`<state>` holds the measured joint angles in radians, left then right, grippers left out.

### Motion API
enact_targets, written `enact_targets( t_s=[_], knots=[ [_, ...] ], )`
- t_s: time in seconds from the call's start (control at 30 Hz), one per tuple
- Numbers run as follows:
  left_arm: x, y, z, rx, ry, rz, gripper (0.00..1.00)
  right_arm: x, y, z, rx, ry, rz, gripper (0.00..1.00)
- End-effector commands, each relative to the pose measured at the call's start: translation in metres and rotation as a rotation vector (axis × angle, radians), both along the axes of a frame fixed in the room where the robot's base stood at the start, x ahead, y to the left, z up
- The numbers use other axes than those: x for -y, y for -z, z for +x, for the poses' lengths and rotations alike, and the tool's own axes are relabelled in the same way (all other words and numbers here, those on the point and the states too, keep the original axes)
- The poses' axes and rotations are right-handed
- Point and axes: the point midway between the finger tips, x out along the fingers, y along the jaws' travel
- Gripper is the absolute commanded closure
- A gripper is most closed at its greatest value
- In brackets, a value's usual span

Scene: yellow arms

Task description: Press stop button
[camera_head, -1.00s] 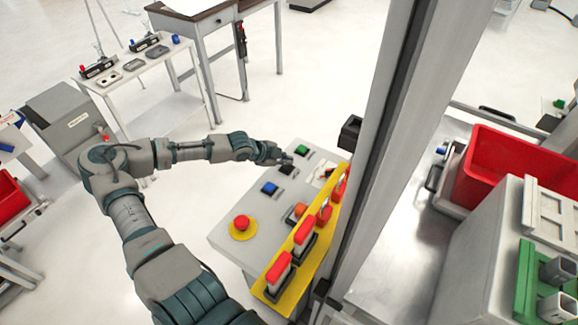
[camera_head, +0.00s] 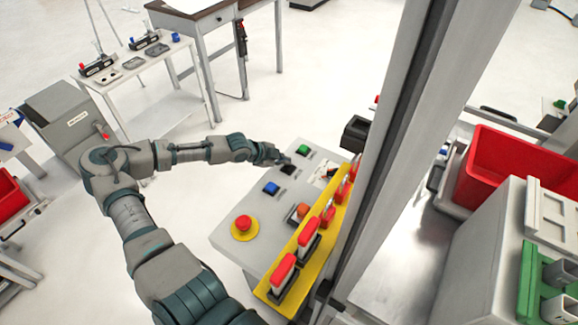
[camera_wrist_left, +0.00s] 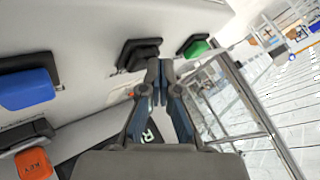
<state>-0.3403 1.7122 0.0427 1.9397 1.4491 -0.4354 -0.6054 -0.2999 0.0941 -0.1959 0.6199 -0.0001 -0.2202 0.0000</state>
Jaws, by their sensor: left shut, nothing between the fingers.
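A grey control panel (camera_head: 240,256) carries a green button (camera_head: 304,150), a black button (camera_head: 288,168), a blue button (camera_head: 271,188) and a red mushroom button (camera_head: 243,223) on a yellow base. I cannot read which is labelled stop. My left gripper (camera_head: 284,159) is shut and empty, at the panel's far edge beside the black and green buttons. In the left wrist view, its fingertips (camera_wrist_left: 160,66) point at the black button (camera_wrist_left: 140,52), very near it; contact is unclear. The green button (camera_wrist_left: 195,47) is right of the tips, the blue button (camera_wrist_left: 28,88) far left. My right gripper is out of view.
A yellow strip with red switches (camera_head: 283,271) and an orange key button (camera_head: 303,210) lie along the panel's right side. A tall grey post (camera_head: 400,130) stands right of it. A red bin (camera_head: 510,165) is farther right. Open floor lies left.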

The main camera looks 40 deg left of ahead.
Motion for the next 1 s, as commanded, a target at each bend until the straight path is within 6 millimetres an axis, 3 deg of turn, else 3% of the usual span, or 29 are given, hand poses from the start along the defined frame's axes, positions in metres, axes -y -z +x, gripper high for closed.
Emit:
enact_targets(
  t_s=[0.33, 1.0],
  knots=[
    [0.004, -0.001, -0.001, -0.003, -0.001, 0.005, 1.00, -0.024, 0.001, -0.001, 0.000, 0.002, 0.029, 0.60],
    [0.022, -0.019, 0.000, -0.002, 0.000, 0.002, 1.00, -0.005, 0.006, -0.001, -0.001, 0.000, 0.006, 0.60]
  ],
)
